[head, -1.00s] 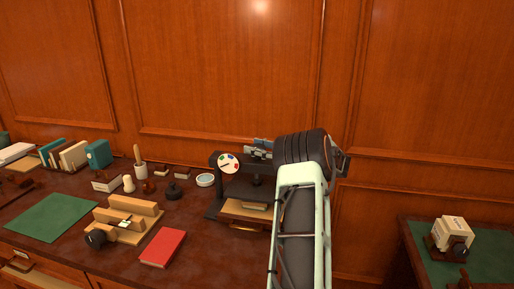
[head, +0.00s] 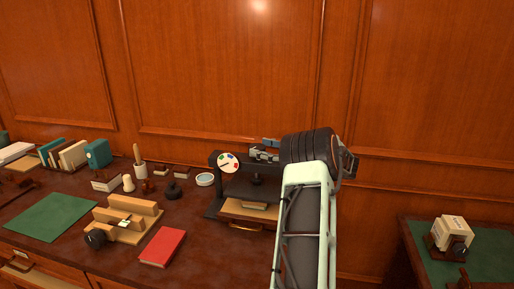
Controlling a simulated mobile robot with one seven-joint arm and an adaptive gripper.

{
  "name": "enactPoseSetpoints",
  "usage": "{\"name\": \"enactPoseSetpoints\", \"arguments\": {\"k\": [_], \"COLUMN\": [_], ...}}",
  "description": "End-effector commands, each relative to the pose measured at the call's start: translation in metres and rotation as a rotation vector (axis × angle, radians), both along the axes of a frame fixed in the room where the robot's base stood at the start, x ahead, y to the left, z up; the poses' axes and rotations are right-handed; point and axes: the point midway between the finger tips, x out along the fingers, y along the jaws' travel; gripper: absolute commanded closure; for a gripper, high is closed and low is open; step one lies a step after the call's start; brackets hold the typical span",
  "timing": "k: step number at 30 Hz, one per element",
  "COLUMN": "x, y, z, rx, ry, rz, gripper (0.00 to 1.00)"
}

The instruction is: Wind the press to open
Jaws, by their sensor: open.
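The press (head: 214,209) is a dark frame at the back right of the desk, with a black plate over a wooden base. A white dial (head: 228,162) with coloured marks and a dark pointer is on its upper left. A tan book-like block (head: 256,205) lies under the plate, with a gap between them hard to judge. My gripper (head: 262,153) is at the top of the press, pointing left, with its jaws open. My arm hides the right side of the press. Whether the jaws touch the press's winding part cannot be told.
A red book (head: 163,248), a wooden holder (head: 127,217) and a green mat (head: 50,217) lie left of the press. Small desk items stand behind them. A panelled wall rises close behind. A green-topped table (head: 490,260) is at right.

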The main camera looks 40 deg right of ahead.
Motion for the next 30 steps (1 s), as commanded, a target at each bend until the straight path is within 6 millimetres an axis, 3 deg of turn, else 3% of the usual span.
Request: {"name": "enactPoseSetpoints", "arguments": {"k": [6, 12, 18, 30], "x": [-0.044, -0.073, -0.084, -0.087], "y": [-0.023, -0.037, -0.041, -0.047], "z": [0.000, 0.000, 0.000, -0.001], "rx": [0.001, 0.001, 0.002, 0.009], "ry": [0.000, 0.000, 0.001, -0.011], "rz": [-0.004, -0.003, 0.000, -0.031], "gripper": [0.40, 0.40, 0.40, 0.40]}}
